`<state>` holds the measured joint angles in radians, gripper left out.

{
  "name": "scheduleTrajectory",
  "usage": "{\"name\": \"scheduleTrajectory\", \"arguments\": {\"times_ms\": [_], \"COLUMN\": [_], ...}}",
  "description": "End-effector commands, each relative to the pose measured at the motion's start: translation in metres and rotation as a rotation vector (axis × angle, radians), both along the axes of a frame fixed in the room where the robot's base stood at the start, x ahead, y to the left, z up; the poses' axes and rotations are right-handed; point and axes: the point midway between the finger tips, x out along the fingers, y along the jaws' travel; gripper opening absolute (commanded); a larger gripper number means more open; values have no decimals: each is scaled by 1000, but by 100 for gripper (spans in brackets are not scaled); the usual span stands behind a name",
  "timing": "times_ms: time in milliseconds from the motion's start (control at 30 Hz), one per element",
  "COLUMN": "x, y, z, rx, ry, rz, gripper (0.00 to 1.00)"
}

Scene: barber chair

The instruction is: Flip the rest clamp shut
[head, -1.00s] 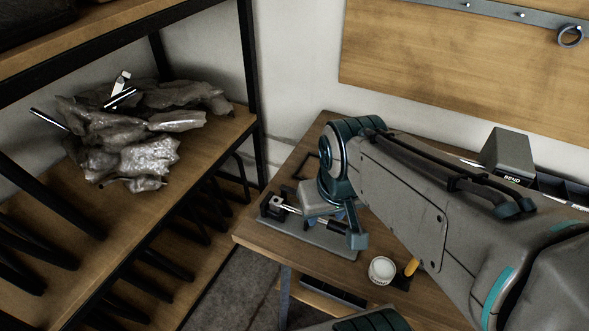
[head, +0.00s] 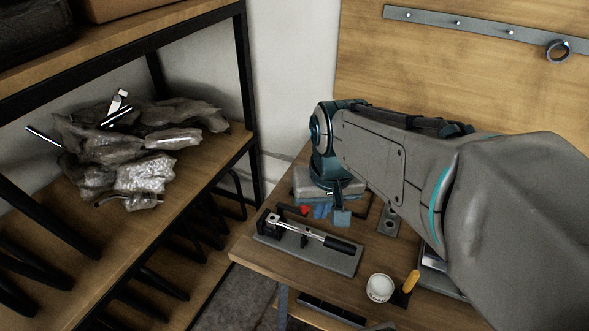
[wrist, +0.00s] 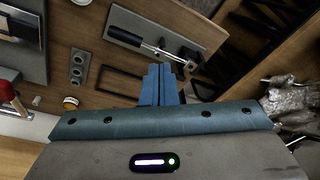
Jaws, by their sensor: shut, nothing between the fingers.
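The rest clamp sits on a grey base plate (head: 345,262) near the table's left front edge. Its metal lever (head: 306,234) runs low along the plate from a black block (head: 268,224) to a black handle (head: 341,245) at the right end. In the wrist view the handle (wrist: 125,37) and lever (wrist: 160,50) show beyond my fingers. My gripper (head: 321,211) is behind the clamp in the head view, apart from the handle. In the wrist view its blue fingers (wrist: 160,72) are together and empty. Whether the lever touches the plate is unclear.
A white round tub (head: 380,288) and a yellow-handled tool (head: 411,281) stand at the table's front right. A grey block with holes (head: 390,222) lies right of the clamp. A shelf with crumpled plastic wrap (head: 130,160) is at the left, and a wooden board (head: 450,90) is behind.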

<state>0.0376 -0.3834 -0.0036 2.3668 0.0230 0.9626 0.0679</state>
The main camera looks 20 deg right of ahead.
Motion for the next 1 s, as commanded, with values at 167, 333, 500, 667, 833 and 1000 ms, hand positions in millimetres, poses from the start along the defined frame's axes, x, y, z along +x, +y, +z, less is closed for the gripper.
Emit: {"name": "scheduleTrajectory", "arguments": {"times_ms": [167, 333, 500, 667, 833, 1000], "x": [37, 71, 104, 135, 166, 194], "y": [-8, -18, -29, -41, -55, -71], "z": [6, 7, 3, -5, -19, -37], "rx": [30, 57, 83, 106, 129, 149], "ry": [61, 115, 170, 222, 277, 333], "rz": [-103, -200, -296, -386, -482, -575], "gripper": [0, 0, 0, 0, 0, 0]}}
